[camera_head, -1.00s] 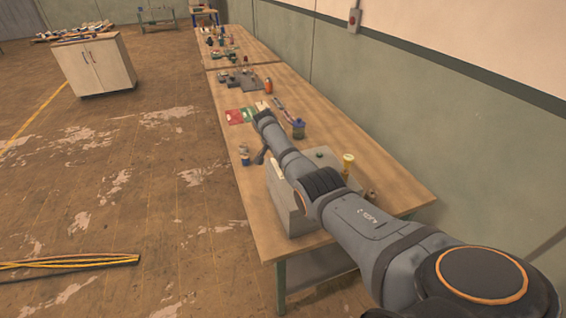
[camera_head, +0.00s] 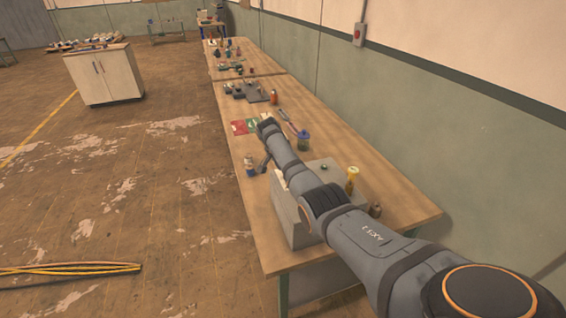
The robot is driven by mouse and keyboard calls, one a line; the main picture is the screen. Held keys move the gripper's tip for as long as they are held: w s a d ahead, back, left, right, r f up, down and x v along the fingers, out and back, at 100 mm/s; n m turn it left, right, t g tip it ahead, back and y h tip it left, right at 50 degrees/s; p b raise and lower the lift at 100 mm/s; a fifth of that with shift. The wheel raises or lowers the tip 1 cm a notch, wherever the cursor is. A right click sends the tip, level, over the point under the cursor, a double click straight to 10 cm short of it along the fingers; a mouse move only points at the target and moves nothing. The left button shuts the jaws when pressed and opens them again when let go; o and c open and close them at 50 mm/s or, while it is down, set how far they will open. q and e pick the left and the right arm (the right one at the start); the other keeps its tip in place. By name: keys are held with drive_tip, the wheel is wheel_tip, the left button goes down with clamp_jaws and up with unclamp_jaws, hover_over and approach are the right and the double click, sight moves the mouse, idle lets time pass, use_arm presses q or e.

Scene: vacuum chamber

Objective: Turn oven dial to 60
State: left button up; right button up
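A grey box-shaped unit (camera_head: 290,212), likely the oven, stands on the near end of the long wooden table (camera_head: 400,205). My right arm crosses in front of it and hides much of its front and top. No dial or number can be made out. The end of my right arm reaches over the table's left side near the box's far left corner. My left gripper is not in view.
A white cabinet (camera_head: 105,75) and yellow cables (camera_head: 70,268) are on the open floor at left.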

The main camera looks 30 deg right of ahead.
drive_tip(key=v, duration=1)
drive_tip(key=shift+r, duration=0.25)
drive_tip(key=shift+s+a, duration=0.1)
drive_tip(key=shift+s, duration=0.05)
